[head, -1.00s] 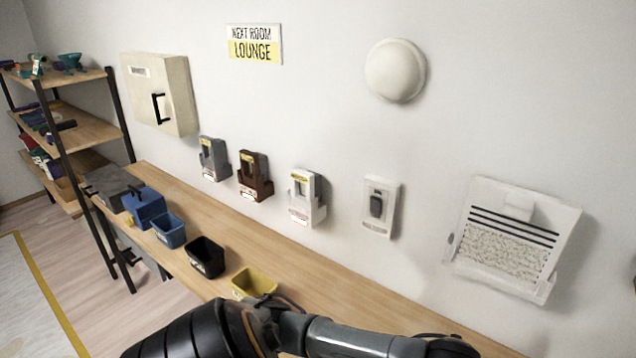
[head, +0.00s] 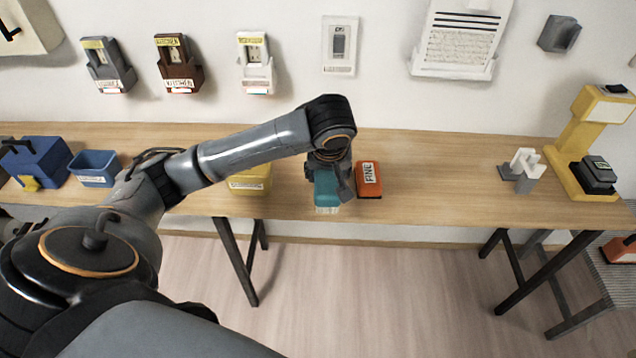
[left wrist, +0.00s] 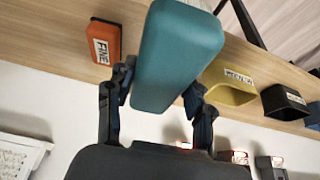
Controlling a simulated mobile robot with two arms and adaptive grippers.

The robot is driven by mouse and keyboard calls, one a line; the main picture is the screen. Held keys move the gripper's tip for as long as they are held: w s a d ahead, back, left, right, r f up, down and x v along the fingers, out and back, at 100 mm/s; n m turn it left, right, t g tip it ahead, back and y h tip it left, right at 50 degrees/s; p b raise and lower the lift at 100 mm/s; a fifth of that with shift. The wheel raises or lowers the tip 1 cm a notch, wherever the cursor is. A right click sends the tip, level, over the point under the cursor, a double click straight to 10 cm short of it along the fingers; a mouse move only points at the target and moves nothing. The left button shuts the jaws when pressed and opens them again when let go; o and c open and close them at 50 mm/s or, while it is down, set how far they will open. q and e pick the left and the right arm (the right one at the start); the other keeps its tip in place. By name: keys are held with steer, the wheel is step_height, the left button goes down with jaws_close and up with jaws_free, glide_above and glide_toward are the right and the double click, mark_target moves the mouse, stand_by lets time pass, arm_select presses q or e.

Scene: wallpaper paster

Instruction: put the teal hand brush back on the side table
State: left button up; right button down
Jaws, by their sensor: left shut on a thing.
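The teal hand brush (head: 325,188) shows in the head view at the bench's front edge, its pale bristles pointing down. My left gripper (head: 335,176) is shut on it. In the left wrist view the teal brush (left wrist: 178,58) sits between the two fingers of my left gripper (left wrist: 158,100). I cannot tell whether the brush touches the bench or is just above it. A low grey ribbed-top table (head: 603,262), possibly the side table, is partly in view at the right edge of the head view. My right gripper is not in view.
An orange block labelled FINE (head: 369,180) is close right of the brush on the wooden bench (head: 440,180). A yellow bin (head: 250,180) is to the left. A white-grey holder (head: 522,170) and yellow stand (head: 580,140) are at the bench's right end. Bench between is clear.

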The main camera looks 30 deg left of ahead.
arm_select(q)
steer(key=shift+r, duration=0.1)
steer(key=shift+w+d, duration=0.1)
steer(key=shift+w, duration=0.1)
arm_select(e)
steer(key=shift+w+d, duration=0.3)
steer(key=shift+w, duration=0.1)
